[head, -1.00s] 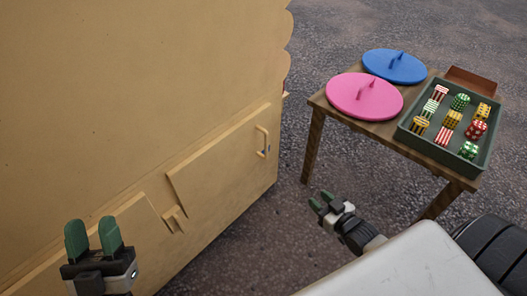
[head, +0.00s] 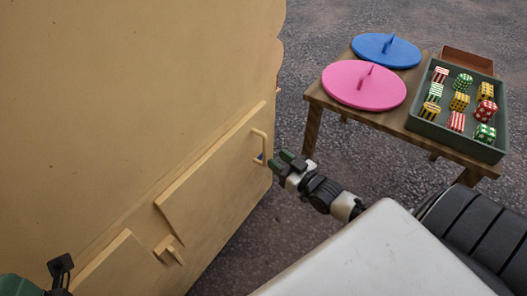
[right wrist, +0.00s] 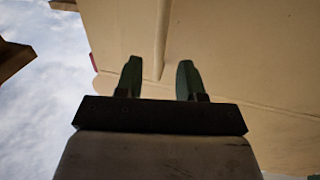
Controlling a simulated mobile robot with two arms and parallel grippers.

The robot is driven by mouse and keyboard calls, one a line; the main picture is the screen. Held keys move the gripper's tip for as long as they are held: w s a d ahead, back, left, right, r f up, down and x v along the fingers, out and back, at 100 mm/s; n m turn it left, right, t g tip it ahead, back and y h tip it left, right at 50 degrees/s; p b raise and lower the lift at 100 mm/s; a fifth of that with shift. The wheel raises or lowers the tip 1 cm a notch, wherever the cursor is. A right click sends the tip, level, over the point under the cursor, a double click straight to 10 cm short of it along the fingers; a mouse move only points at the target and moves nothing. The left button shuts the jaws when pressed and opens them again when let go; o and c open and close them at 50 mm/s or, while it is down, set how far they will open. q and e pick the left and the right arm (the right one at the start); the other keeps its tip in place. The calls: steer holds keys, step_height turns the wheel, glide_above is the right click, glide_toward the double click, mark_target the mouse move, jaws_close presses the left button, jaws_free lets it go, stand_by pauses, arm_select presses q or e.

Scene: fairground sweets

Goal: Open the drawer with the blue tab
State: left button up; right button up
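The tan drawer front (head: 212,185) is on the side of the tan cabinet and looks shut. Its upright handle (head: 264,147) is at its right end, with a small blue tab (head: 258,157) beside it, partly hidden. My right gripper (head: 284,159) is just right of the handle; the head view does not show whether they touch. In the right wrist view its two green fingers (right wrist: 159,80) are apart, with a tan upright strip beyond the gap. My left gripper (head: 35,280) is cut off at the bottom left corner, and its opening is not clear.
A second tan panel (head: 115,268) with a small handle (head: 170,251) is lower left. A wooden table (head: 385,122) at the right holds a pink lid (head: 350,88), a blue lid (head: 385,53) and a green tray (head: 455,138) of patterned sweets. Bare ground lies between cabinet and table.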

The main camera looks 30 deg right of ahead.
mark_target(266, 151)
steer(key=w+b, duration=0.1)
steer(key=w, duration=0.2)
steer(key=w+a, duration=0.1)
steer(key=w, duration=0.2)
steer(key=shift+a+b, duration=0.1)
steer(key=shift+b, duration=0.3)
steer(key=shift+c, duration=0.3)
jaws_close()
